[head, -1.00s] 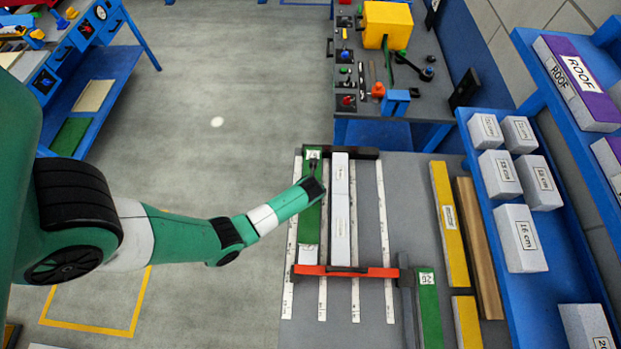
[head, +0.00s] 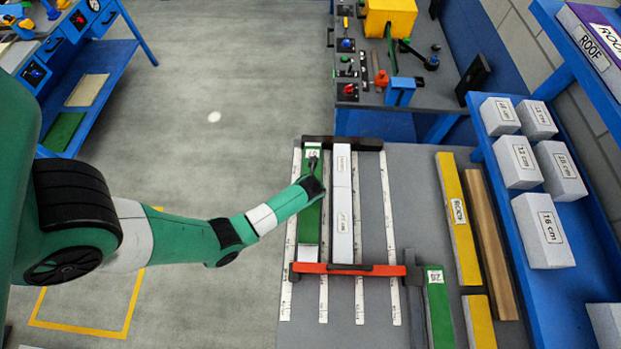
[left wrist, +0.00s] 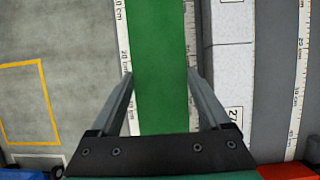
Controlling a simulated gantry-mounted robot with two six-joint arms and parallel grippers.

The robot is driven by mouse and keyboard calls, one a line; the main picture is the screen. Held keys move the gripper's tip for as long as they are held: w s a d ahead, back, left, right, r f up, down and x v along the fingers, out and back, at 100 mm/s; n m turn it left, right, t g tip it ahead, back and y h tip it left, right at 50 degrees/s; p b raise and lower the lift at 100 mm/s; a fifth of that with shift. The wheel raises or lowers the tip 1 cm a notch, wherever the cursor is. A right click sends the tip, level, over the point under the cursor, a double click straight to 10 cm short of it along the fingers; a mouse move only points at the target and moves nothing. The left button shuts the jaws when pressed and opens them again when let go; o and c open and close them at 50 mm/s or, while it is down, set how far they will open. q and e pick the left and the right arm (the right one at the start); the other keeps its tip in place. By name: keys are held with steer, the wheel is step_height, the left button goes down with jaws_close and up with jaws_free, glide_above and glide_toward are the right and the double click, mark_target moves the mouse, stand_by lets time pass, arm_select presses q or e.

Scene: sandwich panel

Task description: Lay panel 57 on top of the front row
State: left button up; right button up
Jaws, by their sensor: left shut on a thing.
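A long green panel (head: 311,218) lies lengthwise at the left of the jig. Its far end has a white label (head: 312,153) too small to read. A short white surface (head: 308,252) shows at its near end; I cannot tell how far it runs beneath the panel. My left gripper (head: 313,164) is shut on the panel near its far end. In the left wrist view the fingers (left wrist: 160,85) flank the green panel (left wrist: 158,45). A row of white blocks (head: 343,222) lies parallel to the right, with a gap. My right gripper is not in view.
A red bar (head: 335,269) closes the near end and a dark bar (head: 347,143) the far end. White measuring strips (head: 389,250) run lengthwise. Another green panel (head: 438,310), a yellow beam (head: 460,230) and a brown beam (head: 491,245) lie right. Labelled blocks (head: 542,230) fill a blue shelf.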

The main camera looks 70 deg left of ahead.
arm_select(q)
steer(key=shift+f+b, duration=0.3)
steer(key=shift+f, duration=0.25)
steer(key=o, duration=1.4)
steer(key=shift+c, duration=0.2)
steer(key=p+v, duration=0.4)
steer(key=v, duration=0.6)
steer(key=shift+d+r, duration=0.2)
steer(key=shift+r, duration=0.15)
steer(key=shift+s+d+r, duration=0.15)
steer(key=shift+r, duration=0.2)
